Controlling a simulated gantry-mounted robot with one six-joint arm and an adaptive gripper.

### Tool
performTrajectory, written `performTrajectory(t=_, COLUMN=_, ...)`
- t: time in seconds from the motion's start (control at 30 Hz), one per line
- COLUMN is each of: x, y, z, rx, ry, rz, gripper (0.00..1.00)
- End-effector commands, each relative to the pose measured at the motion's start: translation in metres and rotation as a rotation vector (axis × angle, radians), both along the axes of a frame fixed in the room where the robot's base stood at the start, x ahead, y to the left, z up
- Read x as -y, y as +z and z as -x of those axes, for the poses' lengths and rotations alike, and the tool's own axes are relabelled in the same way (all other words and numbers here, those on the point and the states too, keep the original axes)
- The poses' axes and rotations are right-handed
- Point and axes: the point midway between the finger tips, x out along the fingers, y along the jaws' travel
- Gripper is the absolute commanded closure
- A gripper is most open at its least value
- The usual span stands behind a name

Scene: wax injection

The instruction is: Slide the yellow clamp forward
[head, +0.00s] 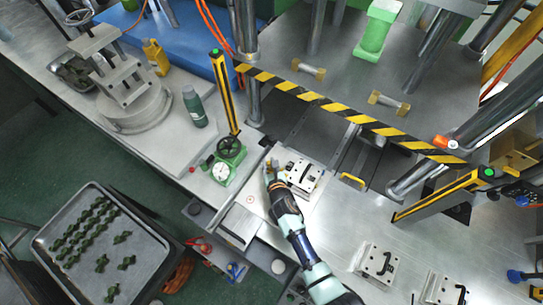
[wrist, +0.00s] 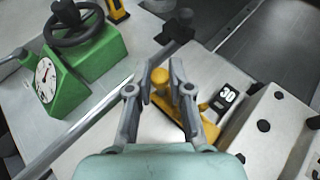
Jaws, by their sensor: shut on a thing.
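The yellow clamp (wrist: 187,90) shows between my gripper's two fingers (wrist: 163,72) in the wrist view. My gripper is shut on its upright yellow part, and the clamp's lower part runs down to the right beside a metal mold block (wrist: 275,130). In the head view my gripper (head: 270,168) reaches down at the left side of the mold block (head: 302,174) on the press table. The fingers and arm hide most of the clamp there.
A green gauge block with a black handwheel (head: 230,160) stands left of my gripper; it also shows in the wrist view (wrist: 85,50). A striped yellow-black bar (head: 340,108) crosses behind. More mold blocks (head: 377,263) sit at the front right. A yellow handle (head: 352,181) lies right of the mold.

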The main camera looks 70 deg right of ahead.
Motion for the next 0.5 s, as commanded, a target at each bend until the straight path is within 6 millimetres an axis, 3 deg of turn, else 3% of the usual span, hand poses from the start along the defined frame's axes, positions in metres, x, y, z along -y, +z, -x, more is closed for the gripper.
performTrajectory(t=0.17, x=0.0021, y=0.0018, z=0.0009, rx=0.002, ry=-0.004, rz=0.004, gripper=1.0)
performTrajectory(t=0.2, x=0.0022, y=0.0019, z=0.0009, rx=0.002, ry=-0.004, rz=0.004, gripper=0.79)
performTrajectory(t=0.33, x=0.002, y=0.0017, z=0.0009, rx=0.002, ry=-0.004, rz=0.004, gripper=0.57)
performTrajectory(t=0.5, x=0.002, y=0.0014, z=0.0005, rx=0.002, ry=-0.003, rz=0.003, gripper=0.55)
